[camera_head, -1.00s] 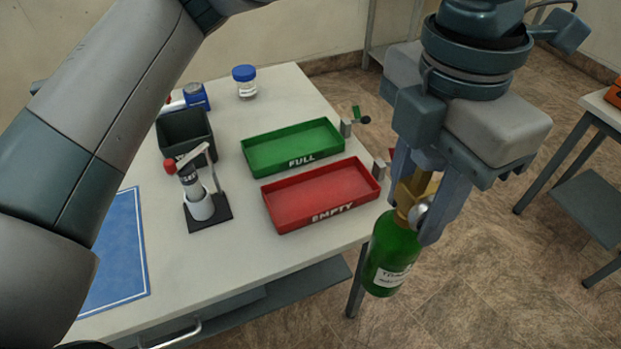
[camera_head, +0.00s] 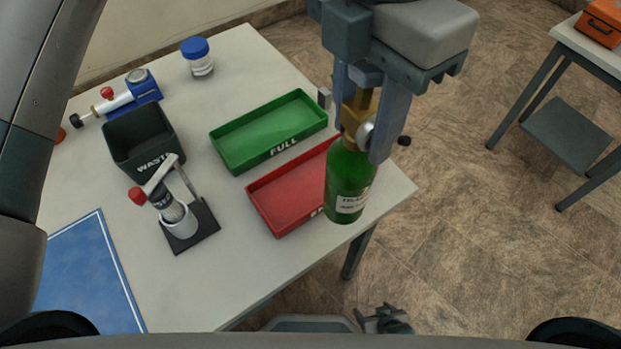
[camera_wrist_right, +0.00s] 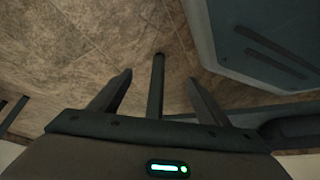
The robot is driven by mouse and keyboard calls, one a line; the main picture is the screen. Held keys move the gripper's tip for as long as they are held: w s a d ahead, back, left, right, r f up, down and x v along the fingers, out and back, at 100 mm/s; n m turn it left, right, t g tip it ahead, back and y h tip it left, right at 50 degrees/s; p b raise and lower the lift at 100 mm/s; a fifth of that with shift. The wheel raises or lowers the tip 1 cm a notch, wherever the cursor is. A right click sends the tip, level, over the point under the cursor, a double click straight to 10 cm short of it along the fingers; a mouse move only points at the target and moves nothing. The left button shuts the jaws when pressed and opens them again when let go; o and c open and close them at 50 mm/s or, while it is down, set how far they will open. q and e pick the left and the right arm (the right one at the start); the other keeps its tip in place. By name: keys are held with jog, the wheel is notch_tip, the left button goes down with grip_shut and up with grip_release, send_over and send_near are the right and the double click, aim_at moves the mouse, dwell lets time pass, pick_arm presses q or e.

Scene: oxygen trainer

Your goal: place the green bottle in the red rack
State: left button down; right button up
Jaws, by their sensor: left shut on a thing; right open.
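The green bottle (camera_head: 347,185) hangs upright from my left gripper (camera_head: 362,132), which is shut on its brass valve top. The bottle has a white label and appears in front of the right end of the red rack (camera_head: 280,196). It hides that end and part of the rack's lettering. I cannot tell the bottle's exact height above the rack. The visible part of the rack is empty. My right gripper (camera_head: 385,320) is low, in front of the table. In the right wrist view, the right gripper (camera_wrist_right: 160,80) is open and empty, with the floor beyond.
An empty green rack marked FULL (camera_head: 238,152) lies just behind the red one. A stand with a white cylinder (camera_head: 180,222), a dark waste bin (camera_head: 142,150), a blue-lidded jar (camera_head: 198,60) and a blue mat (camera_head: 88,280) occupy the table's left and back.

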pick_arm(q)
jog(key=shift+w, duration=0.1)
jog(key=w+a+f+p, duration=0.3)
jog(key=w+a+f, duration=0.4)
jog(key=w, duration=0.1)
jog(key=shift+w+a, duration=0.4)
pick_arm(e)
jog(key=w+a+r+t, duration=0.1)
jog(key=w+a+r+t+y, duration=0.1)
jog(key=a+r, duration=0.1)
jog(key=shift+w+a+r+t, duration=0.1)
jog(key=shift+w+a+t, duration=0.05)
jog(key=shift+t, duration=0.15)
pick_arm(q)
notch_tip(320, 180, down, 4)
jog(key=shift+p, duration=0.85)
pick_arm(e)
jog(key=shift+g, duration=0.5)
jog(key=s, duration=0.1)
jog(key=s+d+f, duration=0.2)
jog(key=shift+s, duration=0.4)
jog(key=shift+w+a, duration=0.15)
jog(key=shift+w, duration=0.1)
